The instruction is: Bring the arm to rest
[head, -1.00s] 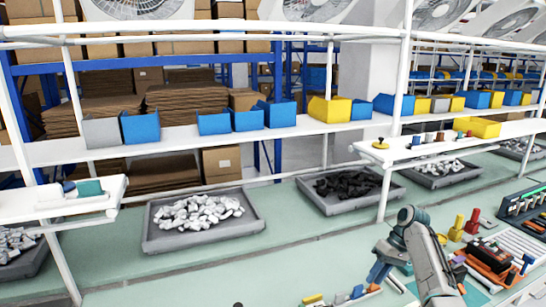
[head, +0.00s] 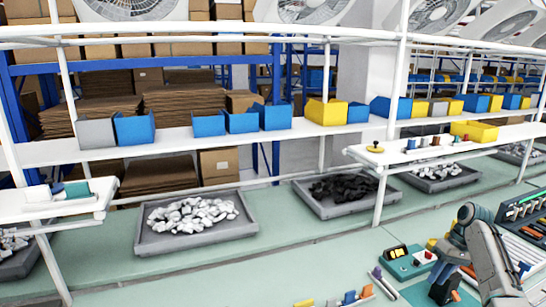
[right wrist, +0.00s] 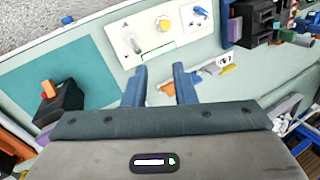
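My right arm comes in from the lower right of the head view. Its gripper (head: 441,288) points down low over the bench, partly hidden by its own links and the picture edge. In the right wrist view the two blue fingers (right wrist: 160,88) stand apart with nothing gripped between them. My left gripper is in no current view.
A teal box (head: 408,264) with yellow and red parts sits left of my right arm. Grey trays of white parts (head: 150,247) and black parts (head: 310,207) stand farther back. White shelf posts (head: 385,165) rise behind. The front-centre bench (head: 240,280) is mostly clear.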

